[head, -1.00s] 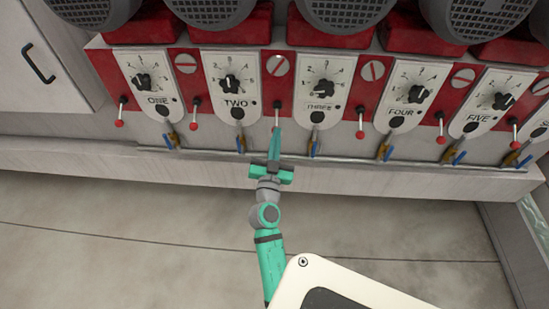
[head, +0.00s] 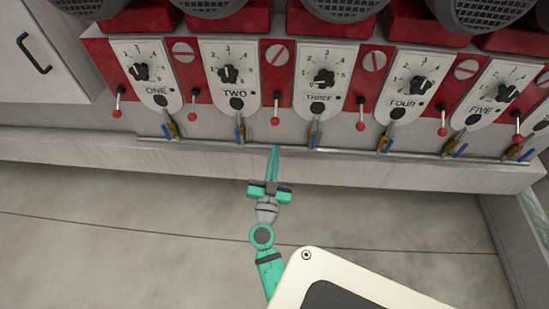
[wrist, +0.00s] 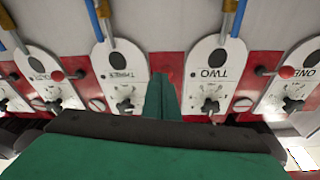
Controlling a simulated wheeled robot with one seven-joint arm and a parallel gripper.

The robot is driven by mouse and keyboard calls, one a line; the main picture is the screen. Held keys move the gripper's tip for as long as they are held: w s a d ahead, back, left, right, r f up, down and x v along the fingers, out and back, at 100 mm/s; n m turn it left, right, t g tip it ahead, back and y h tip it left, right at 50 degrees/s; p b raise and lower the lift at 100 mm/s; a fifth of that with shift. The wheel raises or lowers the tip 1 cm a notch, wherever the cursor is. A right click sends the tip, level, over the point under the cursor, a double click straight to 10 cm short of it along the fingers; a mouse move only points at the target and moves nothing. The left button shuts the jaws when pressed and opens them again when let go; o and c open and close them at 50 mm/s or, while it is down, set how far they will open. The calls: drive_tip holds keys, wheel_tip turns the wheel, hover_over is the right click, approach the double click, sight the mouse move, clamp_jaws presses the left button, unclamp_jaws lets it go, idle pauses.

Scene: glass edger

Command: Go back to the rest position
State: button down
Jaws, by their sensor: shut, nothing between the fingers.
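My gripper (head: 275,150) is teal with its long fingers closed together and nothing between them. In the head view it points up toward the panel, with its tips over the lower ledge between the TWO plate (head: 233,80) and the THREE plate (head: 320,82). The red-balled lever between those plates (head: 276,112) is above the tips, with a visible gap in the picture. In the wrist view the closed fingers (wrist: 163,92) point between the upside-down THREE plate (wrist: 122,75) and TWO plate (wrist: 215,75). The fingers hide the lever there.
Plates ONE (head: 148,75), FOUR (head: 408,88) and FIVE (head: 490,95) line the red panel, with more red-balled levers between. Blue-handled valves (head: 240,132) stick out along a pipe (head: 350,152) below. A cabinet (head: 40,60) stands left. The floor (head: 130,235) in front is clear.

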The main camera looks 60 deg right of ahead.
drive_tip(key=shift+a+f, duration=0.25)
drive_tip(key=shift+f, duration=0.2)
idle(0.4)
drive_tip(key=a+f+n+t+y, duration=0.2)
drive_tip(key=a+f+n+y, duration=0.2)
drive_tip(key=a, duration=0.6)
drive_tip(key=a+f+n+t+y, duration=0.3)
drive_tip(key=a+y, duration=0.1)
drive_tip(key=a, duration=0.5)
drive_tip(key=a+f+n+t+y, duration=0.2)
drive_tip(key=a+f+n+y, duration=0.2)
drive_tip(key=a, duration=0.6)
drive_tip(key=s+a+r+n+t+y, duration=0.1)
drive_tip(key=s+a+r+n+y, duration=0.1)
drive_tip(key=a, duration=0.7)
drive_tip(key=s+a+r+n+t+y, duration=0.1)
drive_tip(key=s+a+r+n+y, duration=0.2)
drive_tip(key=s+a, duration=0.6)
wheel_tip(320, 180, up, 4)
drive_tip(key=shift+s+a+f+n+y, duration=0.25)
drive_tip(key=shift+a+y, duration=0.35)
drive_tip(key=shift+y, duration=0.6)
